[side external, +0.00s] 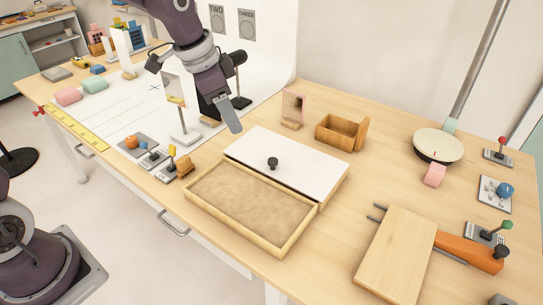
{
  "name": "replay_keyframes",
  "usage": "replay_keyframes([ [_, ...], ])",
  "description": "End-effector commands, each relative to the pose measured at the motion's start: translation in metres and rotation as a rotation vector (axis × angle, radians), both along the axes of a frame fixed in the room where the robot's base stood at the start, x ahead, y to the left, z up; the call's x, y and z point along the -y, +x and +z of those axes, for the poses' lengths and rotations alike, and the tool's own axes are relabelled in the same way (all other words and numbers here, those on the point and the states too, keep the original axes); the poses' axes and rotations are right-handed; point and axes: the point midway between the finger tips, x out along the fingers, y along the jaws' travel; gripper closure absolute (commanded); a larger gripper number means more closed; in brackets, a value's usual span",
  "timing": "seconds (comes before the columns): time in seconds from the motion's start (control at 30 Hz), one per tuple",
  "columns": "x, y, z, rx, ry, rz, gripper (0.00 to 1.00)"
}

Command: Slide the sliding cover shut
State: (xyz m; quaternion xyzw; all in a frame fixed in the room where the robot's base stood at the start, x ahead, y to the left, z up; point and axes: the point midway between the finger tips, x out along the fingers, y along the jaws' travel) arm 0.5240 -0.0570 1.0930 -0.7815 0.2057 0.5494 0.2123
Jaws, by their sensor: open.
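A white sliding cover (297,158) with a black knob (273,163) lies over the rear part of a shallow wooden box (291,240). The front part of the box is uncovered and shows a sandy brown inside. My gripper (235,127) is above and behind the cover's back left corner, pointing down, apart from the knob. It is open and empty, though the view shows it nearly edge-on, so the gap between the fingers is hard to see.
A small wooden bin (341,133) and a pink-framed block (292,110) stand behind the cover. Levers, small blocks and a lamp-like stand (186,135) are at the left. A round drum (437,146) is at the right.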

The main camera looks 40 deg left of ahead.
Motion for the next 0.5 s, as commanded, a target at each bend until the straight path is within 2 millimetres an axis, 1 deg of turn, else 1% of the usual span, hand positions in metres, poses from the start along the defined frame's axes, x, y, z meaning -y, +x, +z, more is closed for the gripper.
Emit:
replay_keyframes([
  [0.03,-0.001,0.027,-0.03,-0.021,-0.028,-0.047,0.52],
  [0.07,0.0,0.041,-0.045,-0.022,-0.043,-0.079,0.52],
  [0.1,-0.001,0.057,-0.065,-0.022,-0.064,-0.111,0.52],
  [0.2,-0.002,0.086,-0.103,-0.014,-0.106,-0.166,0.52],
  [0.3,-0.002,0.098,-0.124,-0.007,-0.129,-0.191,0.52],
  [0.47,0.004,0.106,-0.147,-0.006,-0.135,-0.201,0.52],
  [0.5,0.006,0.108,-0.155,-0.006,-0.134,-0.2,0.52],
])
